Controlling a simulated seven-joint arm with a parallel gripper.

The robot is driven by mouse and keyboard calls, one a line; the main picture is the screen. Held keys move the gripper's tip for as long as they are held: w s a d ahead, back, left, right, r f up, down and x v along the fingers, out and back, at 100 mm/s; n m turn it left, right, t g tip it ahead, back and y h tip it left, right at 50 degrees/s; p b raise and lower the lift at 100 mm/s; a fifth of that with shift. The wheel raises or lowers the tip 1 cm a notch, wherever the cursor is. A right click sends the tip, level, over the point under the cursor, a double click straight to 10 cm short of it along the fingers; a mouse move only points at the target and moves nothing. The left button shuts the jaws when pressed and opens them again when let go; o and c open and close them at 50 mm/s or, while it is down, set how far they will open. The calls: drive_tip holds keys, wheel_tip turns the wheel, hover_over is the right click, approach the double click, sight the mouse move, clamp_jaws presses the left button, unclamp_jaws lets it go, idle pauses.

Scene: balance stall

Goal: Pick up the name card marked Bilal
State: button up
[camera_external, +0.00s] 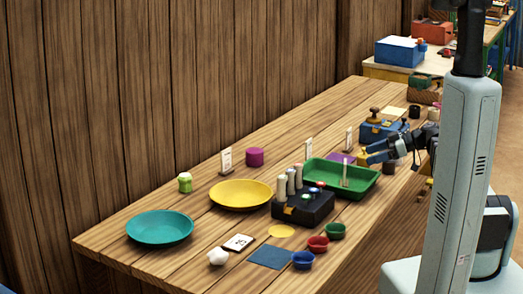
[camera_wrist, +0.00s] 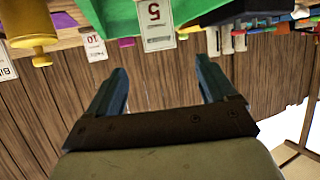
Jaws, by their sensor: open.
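A white card (camera_wrist: 7,68) at the left edge of the wrist view is cut off by the frame. Its visible letters look like "BIL". In the external view small white cards stand upright on the table: a left one (camera_external: 226,160), a middle one (camera_external: 308,148) and a right one (camera_external: 348,138). Their names are too small to read, so I cannot tell which is Bilal's. My gripper (camera_external: 374,153) is over the far right part of the table. In the wrist view its blue fingers (camera_wrist: 162,72) are apart with nothing between them, well away from the cut-off card.
A green tray (camera_external: 368,186) is close to my gripper. A card marked 5 (camera_wrist: 155,25) and a card marked 10 (camera_wrist: 95,46) show in the wrist view, with a yellow object (camera_wrist: 32,28) at left. A black box (camera_external: 303,210) bears several cylinders. A plank wall (camera_external: 190,90) backs the table.

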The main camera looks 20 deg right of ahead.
drive_tip(key=shift+c, duration=0.4)
drive_tip(key=c, duration=0.8)
